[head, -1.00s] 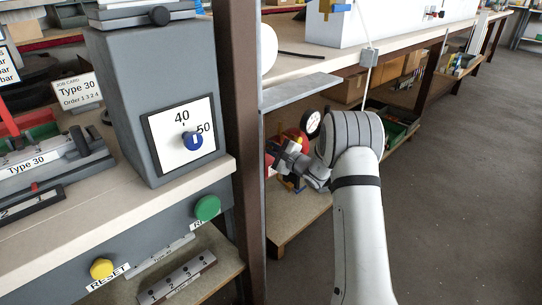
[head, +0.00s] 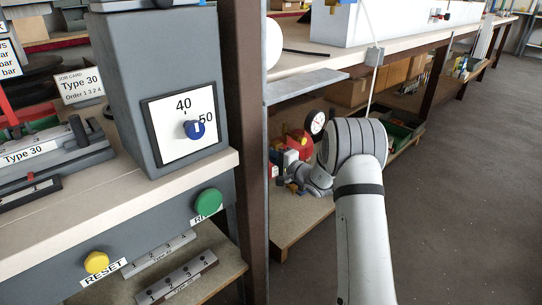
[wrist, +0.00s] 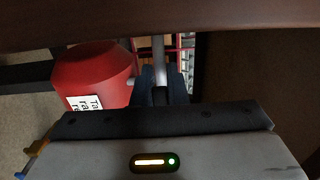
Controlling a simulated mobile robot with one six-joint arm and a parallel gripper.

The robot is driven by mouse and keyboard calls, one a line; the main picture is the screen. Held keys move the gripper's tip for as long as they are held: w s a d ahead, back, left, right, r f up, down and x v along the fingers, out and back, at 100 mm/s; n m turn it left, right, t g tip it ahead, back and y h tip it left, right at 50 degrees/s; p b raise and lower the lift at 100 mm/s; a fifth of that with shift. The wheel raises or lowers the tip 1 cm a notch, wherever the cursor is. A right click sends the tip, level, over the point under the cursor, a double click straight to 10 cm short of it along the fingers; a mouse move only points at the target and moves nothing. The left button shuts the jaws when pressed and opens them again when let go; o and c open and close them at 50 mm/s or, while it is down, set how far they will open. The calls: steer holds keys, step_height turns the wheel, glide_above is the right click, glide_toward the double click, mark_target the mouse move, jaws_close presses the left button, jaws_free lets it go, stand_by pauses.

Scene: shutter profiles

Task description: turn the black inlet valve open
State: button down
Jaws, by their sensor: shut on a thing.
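My gripper (wrist: 163,84) shows in the wrist view with its dark fingers close together around a small dark piece (wrist: 160,96), which looks like the black inlet valve's handle. The fingers hide most of it, so its angle cannot be told. A grey pipe (wrist: 158,50) runs up just beyond the fingertips. A red tank (wrist: 95,75) with a white label lies to the left of the fingers. In the head view my gripper (head: 293,181) is low on the shelf under the bench, partly hidden by my wrist. The black valve cannot be made out there.
A round white gauge (head: 316,122) stands by the red tank in the head view. A brown post (head: 246,130) rises left of my gripper. A brown band (wrist: 150,20) crosses the top of the wrist view. A green crate (head: 400,135) sits behind my arm. The floor at right is clear.

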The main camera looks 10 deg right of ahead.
steer(key=shift+s+f, duration=0.1)
steer(key=shift+f, duration=0.15)
steer(key=c, duration=1.4)
jaws_free()
steer(key=shift+r, duration=0.15)
steer(key=shift+c, duration=0.2)
steer(key=p+v, duration=0.2)
steer(key=v, duration=0.5)
steer(key=shift+s+d+p, duration=0.25)
steer(key=shift+p, duration=0.05)
